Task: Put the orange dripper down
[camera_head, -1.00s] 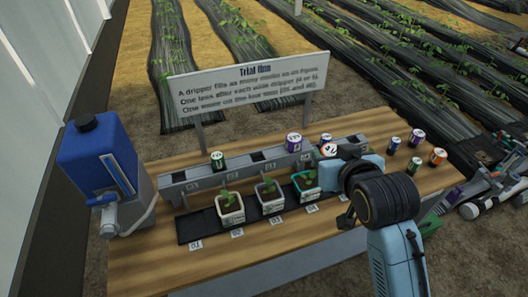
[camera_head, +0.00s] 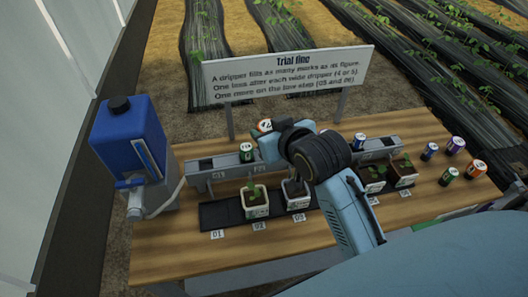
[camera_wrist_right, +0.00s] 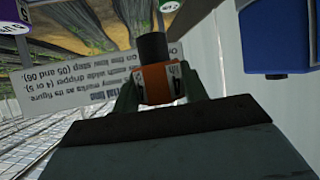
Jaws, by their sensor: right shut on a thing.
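My right gripper (camera_head: 262,138) is shut on the orange dripper (camera_head: 264,125), which has a white label. It holds the dripper over the grey rail (camera_head: 222,174), just right of a seated green-and-white dripper (camera_head: 246,151). In the right wrist view the orange dripper (camera_wrist_right: 158,85) sits between the fingers, with a black cylindrical part beyond it. Whether it touches the rail is hidden. Another dripper (camera_head: 358,141) stands in the rail right of my wrist, which covers the rail's middle. My left gripper is out of view.
Several loose drippers, one of them purple (camera_head: 455,145), stand on the table's right side. Potted seedlings (camera_head: 255,203) stand on a black strip before the rail. A blue tank (camera_head: 128,140) stands left, and a sign (camera_head: 290,78) rises behind the rail. The table's front left is bare.

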